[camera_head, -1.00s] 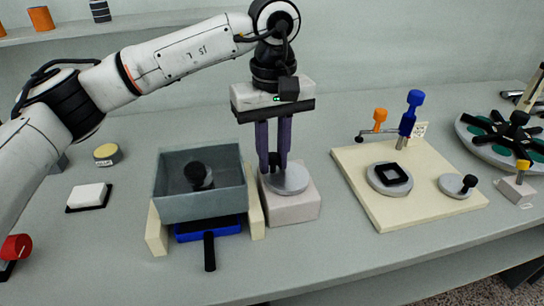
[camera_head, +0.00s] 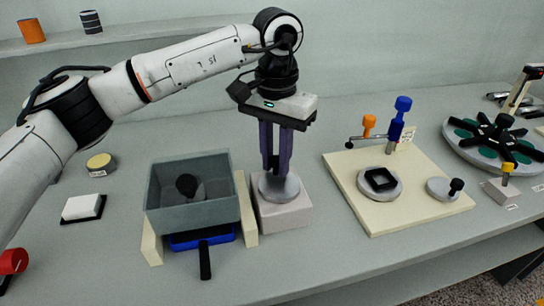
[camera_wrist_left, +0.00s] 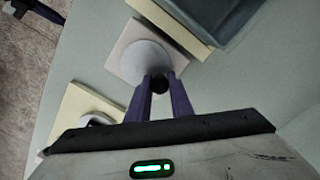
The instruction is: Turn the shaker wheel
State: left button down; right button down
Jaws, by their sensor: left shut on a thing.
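The shaker wheel is a grey disc (camera_head: 279,190) on a pale square block (camera_head: 284,211), right of the grey box. Its small black knob (camera_head: 274,161) stands at the disc's rear edge. My left gripper (camera_head: 275,172) comes down from above with two purple fingers shut on the knob. In the left wrist view the disc (camera_wrist_left: 143,62) lies just beyond the fingertips (camera_wrist_left: 161,84), with the dark knob (camera_wrist_left: 159,85) between them. The fingers hide part of the knob.
A grey open box (camera_head: 190,213) with a dark knobbed piece inside stands close left, above a blue tray (camera_head: 196,240) with a black handle. A cream board (camera_head: 385,217) with posts and discs lies to the right. The table front is mostly clear.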

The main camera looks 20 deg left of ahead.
pick_arm(q)
jog(key=m, duration=0.2)
jog(key=d+m, duration=0.1)
jog(key=m, duration=0.2)
jog(key=shift+w+d+r+m+p, duration=0.1)
jog(key=shift+w+d+m+p, duration=0.05)
jog(key=shift+w+m+p, duration=0.2)
dwell(0.4)
jog(key=c, duration=1.6)
grip_release()
jog(key=shift+s, duration=0.1)
notch_tip(320, 180, up, 10)
jog(key=shift+r, duration=0.15)
